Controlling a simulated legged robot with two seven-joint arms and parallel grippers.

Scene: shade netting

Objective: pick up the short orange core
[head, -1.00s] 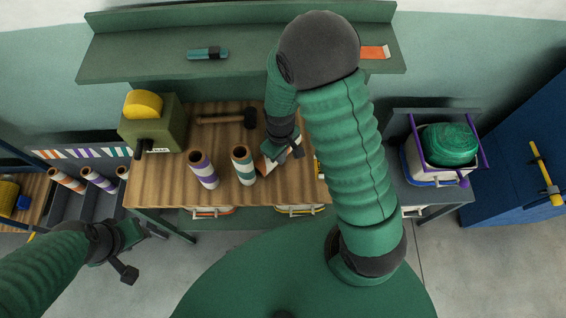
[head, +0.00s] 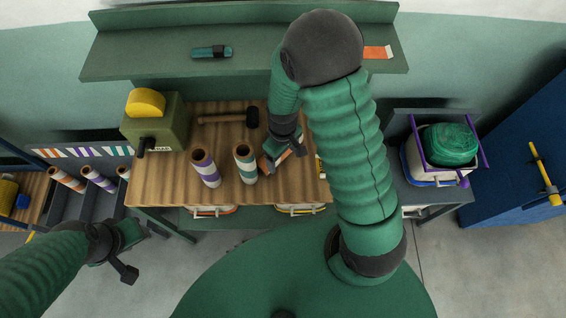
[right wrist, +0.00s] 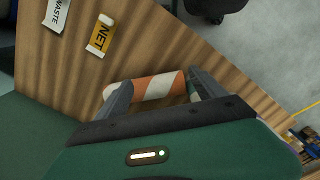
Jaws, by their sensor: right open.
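The short orange core (right wrist: 158,88), with orange and white stripes, lies on the wooden bench top in the right wrist view. It spans the gap between the two open fingers of my right gripper (right wrist: 163,92), and I cannot tell whether they touch it. In the head view the core (head: 267,163) is partly hidden under my right gripper (head: 286,153). My left gripper (head: 130,254) is away from the bench at the lower left, its fingers apart and empty.
A purple-striped core (head: 205,167) and a green-striped core (head: 245,163) stand upright left of the orange one. A mallet (head: 232,119) lies behind them. A green box machine (head: 155,127) stands at the bench's left. NET (right wrist: 101,36) and WASTE (right wrist: 57,13) labels lie on the wood.

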